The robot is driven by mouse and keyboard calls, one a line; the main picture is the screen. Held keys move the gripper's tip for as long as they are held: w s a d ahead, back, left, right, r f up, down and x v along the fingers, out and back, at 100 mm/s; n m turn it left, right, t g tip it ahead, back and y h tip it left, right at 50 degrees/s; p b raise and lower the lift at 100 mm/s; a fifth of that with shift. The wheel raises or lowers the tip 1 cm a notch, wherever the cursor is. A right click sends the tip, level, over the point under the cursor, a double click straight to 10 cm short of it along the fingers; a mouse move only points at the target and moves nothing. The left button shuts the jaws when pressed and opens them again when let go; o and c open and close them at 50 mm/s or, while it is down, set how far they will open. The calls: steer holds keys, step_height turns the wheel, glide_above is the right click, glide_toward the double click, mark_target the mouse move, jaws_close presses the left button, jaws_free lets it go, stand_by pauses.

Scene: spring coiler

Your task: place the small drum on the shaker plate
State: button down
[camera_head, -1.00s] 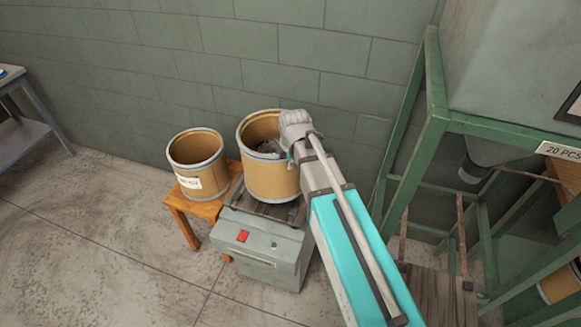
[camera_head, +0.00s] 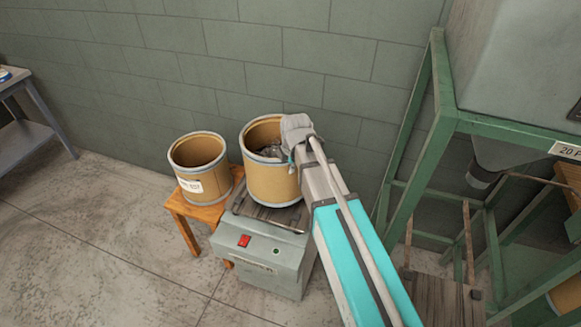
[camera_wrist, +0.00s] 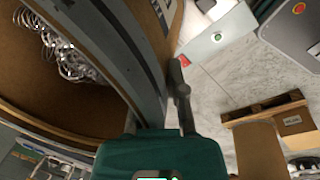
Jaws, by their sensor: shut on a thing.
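A brown drum (camera_head: 272,182) with grey metal hoops stands upright over the dark shaker plate (camera_head: 265,218), on top of the grey shaker box (camera_head: 268,265). It holds a heap of shiny metal springs (camera_wrist: 72,52), which also show in the head view (camera_head: 270,150). My gripper (camera_head: 291,157) is shut on the right side of this drum's rim. In the wrist view my gripper (camera_wrist: 162,108) has one finger outside the wall; the other finger is mostly hidden. I cannot tell whether the drum's bottom touches the plate.
A second, open drum (camera_head: 199,165) with a white label stands on a wooden stool (camera_head: 184,212) at the left. A green steel frame (camera_head: 437,120) stands close on the right. A block wall (camera_head: 150,75) is behind. The floor at front left is clear.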

mark_target(290, 175)
steer(key=shift+w+f+b, duration=0.15)
steer(key=shift+f+b, duration=0.7)
steer(key=shift+f, duration=0.05)
steer(key=shift+w+f+b, duration=0.15)
steer(key=shift+f+b, duration=0.65)
steer(key=shift+f, duration=0.05)
steer(key=c, duration=0.7)
jaws_free()
steer(key=shift+s+r, duration=0.1)
step_height(290, 175, up, 12)
steer(key=s+p, duration=0.2)
steer(key=p, duration=1)
steer(key=shift+d+f, duration=0.2)
steer(key=shift+d, duration=0.25)
